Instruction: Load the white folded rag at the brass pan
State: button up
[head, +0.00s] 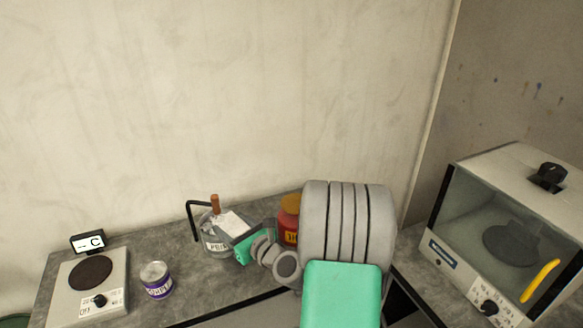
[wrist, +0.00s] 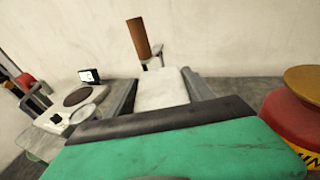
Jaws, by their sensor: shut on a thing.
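The white folded rag (head: 231,222) is at the tip of my gripper (head: 240,236), over the grey pot marked PRI (head: 216,246). In the wrist view the rag (wrist: 158,88) stands out beyond the dark finger edge of my gripper (wrist: 165,112), which is shut on it. A red can (head: 288,229) with a brass-coloured round top (head: 291,203) stands to the right of the gripper, partly hidden by my arm. In the wrist view this brass top (wrist: 305,82) is at the right edge, apart from the rag. I cannot tell whether the top is a pan.
A brown-handled stick (head: 214,203) rises from the pot close to the rag. A glass-fronted oven-like box (head: 510,235) with a yellow handle is at the right. Bench lies bare between tin and pot.

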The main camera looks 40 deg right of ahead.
aim_at(296, 203)
jog(key=d+r+m+h+p, duration=0.1)
jog(key=d+r, duration=0.1)
jog(key=d, duration=0.5)
jog(key=s+d+r+m+h+p, duration=0.1)
jog(key=d+r+p, duration=0.1)
jog(key=d, duration=0.5)
jog(key=d+r+h+p, duration=0.2)
jog(key=d, duration=0.5)
jog(key=shift+s+d+r+m, duration=0.1)
jog(key=shift+s+d+m, duration=0.2)
jog(key=shift+m, duration=0.1)
notch_tip(296, 203, down, 6)
jog(key=b, duration=0.6)
jog(key=shift+b, duration=0.3)
jog(key=shift+f+b, duration=0.55)
jog(key=shift+f, duration=0.6)
notch_tip(296, 203, up, 7)
jog(key=p, duration=0.7)
jog(key=shift+r, duration=0.15)
